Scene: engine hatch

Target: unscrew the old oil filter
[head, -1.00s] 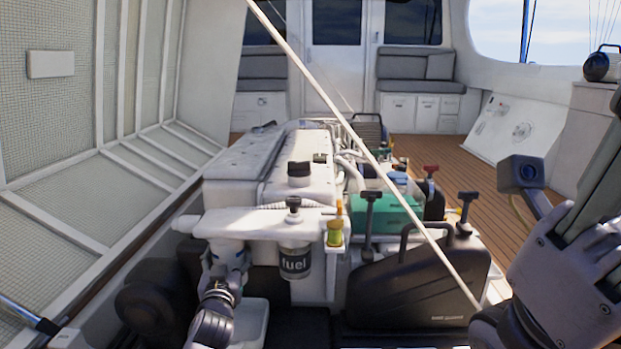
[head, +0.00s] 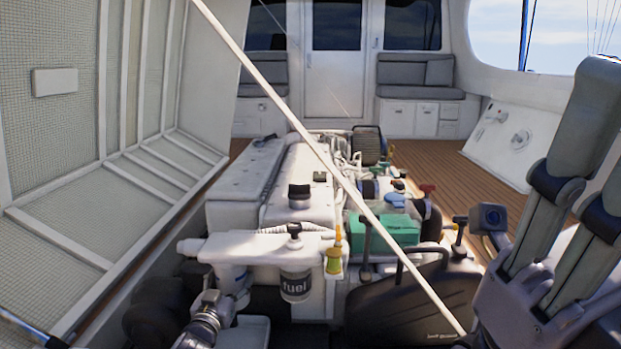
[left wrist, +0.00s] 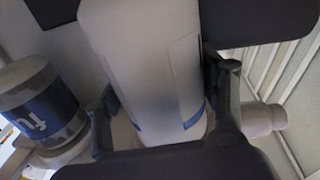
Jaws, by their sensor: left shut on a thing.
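The old oil filter is a white cylinder with a blue band. In the head view the oil filter (head: 230,274) hangs upright under the left end of the white engine housing (head: 250,247), partly hidden by my left gripper. In the left wrist view the filter (left wrist: 150,65) fills the middle. My left gripper (head: 238,296) is shut around it, with one finger on each side in the left wrist view (left wrist: 165,105). My right gripper (head: 530,290) is large in the right foreground, partly cut off, away from the filter; its opening is unclear.
The fuel filter (head: 295,285) hangs just right of the oil filter. A black jug (head: 415,305) stands further right. A white tray (head: 245,338) lies below the oil filter. A thin pale rod (head: 325,155) crosses diagonally. The raised hatch (head: 60,130) bounds the left.

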